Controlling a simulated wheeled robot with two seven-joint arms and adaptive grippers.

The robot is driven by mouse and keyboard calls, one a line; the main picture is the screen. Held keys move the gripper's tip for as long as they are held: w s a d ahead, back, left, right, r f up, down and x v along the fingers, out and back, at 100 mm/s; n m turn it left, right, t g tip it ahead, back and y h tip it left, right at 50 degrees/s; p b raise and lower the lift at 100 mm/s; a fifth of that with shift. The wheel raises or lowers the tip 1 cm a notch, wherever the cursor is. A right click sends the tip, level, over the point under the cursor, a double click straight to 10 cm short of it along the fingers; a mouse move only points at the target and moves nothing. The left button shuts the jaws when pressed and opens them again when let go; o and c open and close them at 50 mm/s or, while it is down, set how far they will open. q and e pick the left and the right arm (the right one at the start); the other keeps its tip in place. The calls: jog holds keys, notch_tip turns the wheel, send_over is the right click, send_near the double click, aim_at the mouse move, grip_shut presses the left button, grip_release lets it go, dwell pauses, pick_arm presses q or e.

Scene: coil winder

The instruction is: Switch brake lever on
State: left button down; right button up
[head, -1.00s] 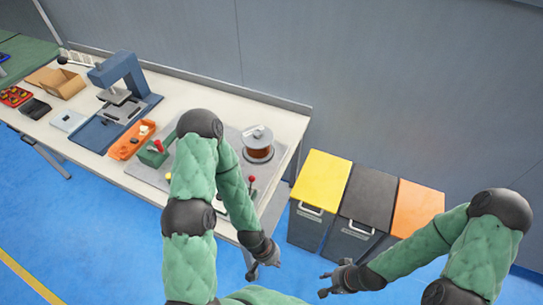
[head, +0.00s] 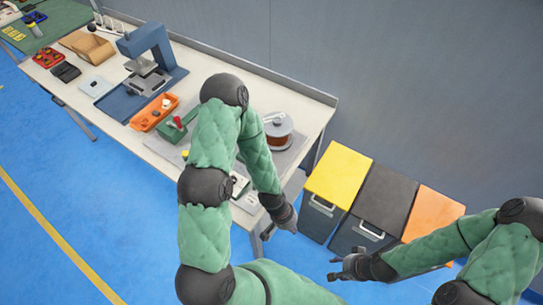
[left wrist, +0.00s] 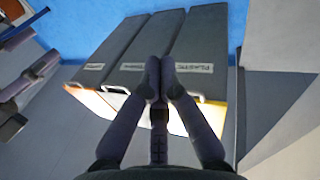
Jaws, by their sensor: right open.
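The coil winder stands on the table behind my left arm. Its green housing with a red handle (head: 178,122) shows left of the arm, and a copper-coloured spool (head: 278,132) right of it. A yellow knob (head: 185,154) shows beside the arm. No brake lever can be made out for certain; part of the winder is hidden by my arm. My left gripper (head: 268,233) is beyond the table's right end, empty; in the left wrist view its fingertips (left wrist: 160,62) are together. My right gripper (head: 334,268) is open and empty in front of the bins, apart from the winder.
Three bins with yellow (head: 338,174), black (head: 385,200) and orange (head: 434,217) lids stand right of the table. An orange tray (head: 154,113), a blue press (head: 146,48) and a cardboard box (head: 88,45) are on the table (head: 130,137). The blue floor in front is clear.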

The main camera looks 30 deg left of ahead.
pick_arm(q)
jog(key=w+a+r+m+y+p, duration=0.1)
jog(key=w+a+r, duration=0.4)
jog(key=r, duration=0.3)
jog(key=w+a+r+m+y+p, duration=0.1)
jog(key=w+a+r+m+p, duration=0.1)
jog(key=w+a+r, duration=0.3)
jog(key=w+a+r+m+y+p, duration=0.1)
jog(key=w+a+r, duration=0.4)
jog(key=r, duration=0.8)
jog(key=shift+w+a+t, duration=0.25)
jog(key=shift+w+t, duration=0.15)
jog(key=shift+w, duration=0.05)
notch_tip(320, 180, down, 9)
jog(key=s+b, duration=0.1)
jog(key=s, duration=0.1)
jog(key=shift+s+a, duration=0.15)
jog(key=shift+s, duration=0.05)
